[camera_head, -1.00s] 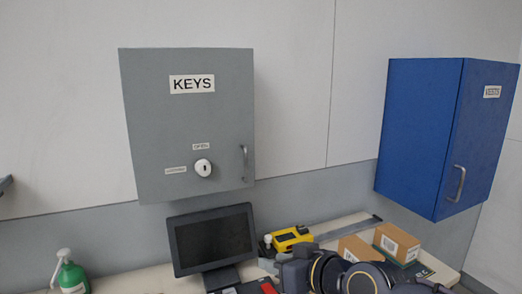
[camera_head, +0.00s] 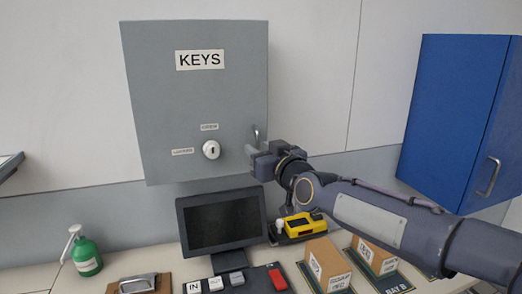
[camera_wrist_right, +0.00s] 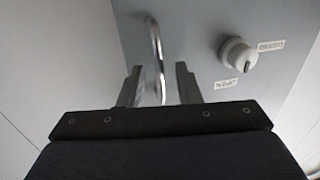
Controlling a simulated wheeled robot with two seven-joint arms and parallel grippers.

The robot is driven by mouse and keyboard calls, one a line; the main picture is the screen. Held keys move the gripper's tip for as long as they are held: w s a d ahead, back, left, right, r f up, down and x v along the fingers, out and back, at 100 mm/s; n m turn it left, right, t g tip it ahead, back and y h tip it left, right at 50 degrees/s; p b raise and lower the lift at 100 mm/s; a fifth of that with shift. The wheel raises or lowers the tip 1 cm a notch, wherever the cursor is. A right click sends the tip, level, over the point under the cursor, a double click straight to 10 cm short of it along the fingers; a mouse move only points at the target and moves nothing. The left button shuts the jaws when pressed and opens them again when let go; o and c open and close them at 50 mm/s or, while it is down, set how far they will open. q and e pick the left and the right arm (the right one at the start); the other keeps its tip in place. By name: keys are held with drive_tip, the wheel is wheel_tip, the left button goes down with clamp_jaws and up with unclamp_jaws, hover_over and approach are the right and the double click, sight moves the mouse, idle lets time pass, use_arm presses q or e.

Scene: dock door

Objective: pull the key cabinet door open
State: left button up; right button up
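The grey key cabinet (camera_head: 190,105), labelled KEYS, hangs on the wall and its door looks shut. A white round knob (camera_head: 211,150) sits low on the door, its dark slot upright, between an OPEN label above and another label to its left. The metal bar handle (camera_head: 257,133) is at the door's right edge, partly hidden by my right gripper (camera_head: 250,152). In the right wrist view the handle (camera_wrist_right: 155,40) runs down between the two fingers of the right gripper (camera_wrist_right: 158,88), which are apart with gaps showing beside the bar. My left gripper is not in view.
A blue cabinet (camera_head: 450,110) hangs at the right. Below the key cabinet, a dark monitor (camera_head: 222,224), a yellow device (camera_head: 302,225), cardboard boxes (camera_head: 325,262) and a green bottle (camera_head: 86,256) stand on the counter. A dark thing (camera_head: 10,166) juts in at the left edge.

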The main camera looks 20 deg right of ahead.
drive_tip(key=shift+c, duration=0.4)
clamp_jaws()
